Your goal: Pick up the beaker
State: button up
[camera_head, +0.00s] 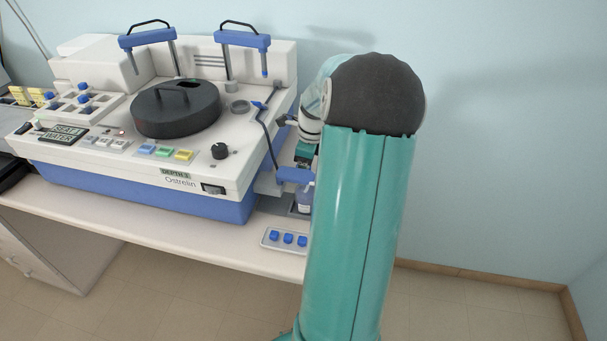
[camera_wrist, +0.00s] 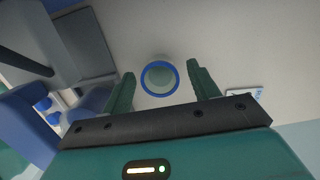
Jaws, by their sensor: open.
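The beaker (camera_wrist: 160,93) shows in the wrist view from above as a round vessel with a blue rim and a pale greenish inside. It stands on a light surface. My gripper (camera_wrist: 161,69) is open, with one green finger on the left of the beaker and one on the right. Gaps show between the rim and both fingers. I cannot tell how far the fingertips are above or beside it. In the head view my arm hides the beaker and most of the gripper.
A large white and blue staining machine (camera_head: 200,160) fills the left of the bench. A small tray with blue pieces (camera_head: 284,250) lies near the bench's front edge. A grey tray (camera_wrist: 88,42) is left of the beaker. A small labelled item (camera_wrist: 245,92) lies to its right.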

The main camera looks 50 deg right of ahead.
jog(key=shift+w+f, duration=0.1)
jog(key=shift+f, duration=0.3)
jog(key=c, duration=1.1)
jog(key=shift+o, duration=0.2)
jog(key=shift+r, duration=0.1)
